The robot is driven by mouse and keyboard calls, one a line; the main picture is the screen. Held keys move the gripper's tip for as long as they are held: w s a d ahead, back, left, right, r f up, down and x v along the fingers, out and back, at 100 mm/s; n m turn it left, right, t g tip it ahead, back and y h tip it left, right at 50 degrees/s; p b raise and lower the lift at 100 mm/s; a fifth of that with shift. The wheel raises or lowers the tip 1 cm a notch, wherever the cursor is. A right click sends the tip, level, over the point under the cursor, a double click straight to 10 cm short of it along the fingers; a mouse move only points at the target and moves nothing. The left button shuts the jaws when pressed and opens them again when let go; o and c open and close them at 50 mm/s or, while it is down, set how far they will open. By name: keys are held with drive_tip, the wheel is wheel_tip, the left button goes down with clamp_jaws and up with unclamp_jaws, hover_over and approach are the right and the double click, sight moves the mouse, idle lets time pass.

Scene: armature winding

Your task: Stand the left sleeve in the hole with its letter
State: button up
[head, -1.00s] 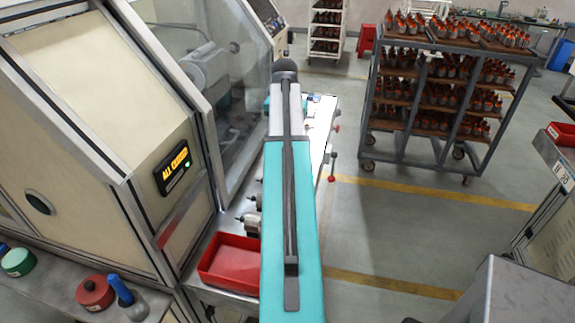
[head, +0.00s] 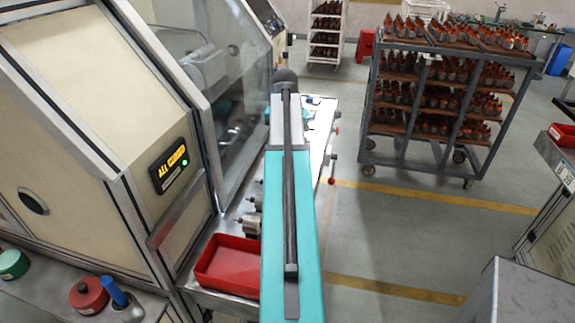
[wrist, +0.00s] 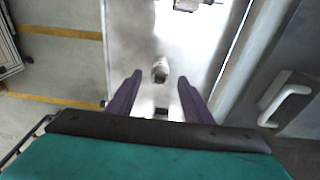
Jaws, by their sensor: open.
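My gripper (wrist: 160,78) is open in the wrist view, its two dark purple fingers apart over a bare metal bench top (wrist: 135,35). A short grey metal cylinder (wrist: 160,70) shows between and just beyond the fingertips. I cannot tell whether it is the left sleeve, nor whether the fingers are level with it. A small dark square patch (wrist: 161,114) lies nearer, between the finger bases. No letter or lettered hole can be made out. In the head view my arm hides the gripper and much of the bench.
A red bin (head: 230,264) and metal fittings (head: 251,223) sit left of my arm. A glazed machine (head: 90,90) stands close on the left. A rack of parts (head: 440,90) is at the back right. The floor right of my arm is open.

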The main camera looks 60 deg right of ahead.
drive_tip(key=shift+d+f+b, duration=0.2)
drive_tip(key=shift+f+b, duration=0.7)
drive_tip(key=shift+f, duration=0.75)
clamp_jaws()
drive_tip(key=shift+r, duration=0.25)
drive_tip(key=shift+r+p, duration=1.35)
drive_tip(key=shift+r, duration=0.2)
drive_tip(key=shift+s+d+r, duration=0.1)
drive_tip(key=shift+s+r, duration=0.1)
drive_tip(key=shift+r, duration=0.05)
drive_tip(key=s+d+r+p, duration=0.1)
drive_tip(key=s+d+p, duration=0.2)
drive_tip(key=s, duration=1.1)
drive_tip(key=d, duration=0.3)
drive_tip(key=shift+s, duration=0.2)
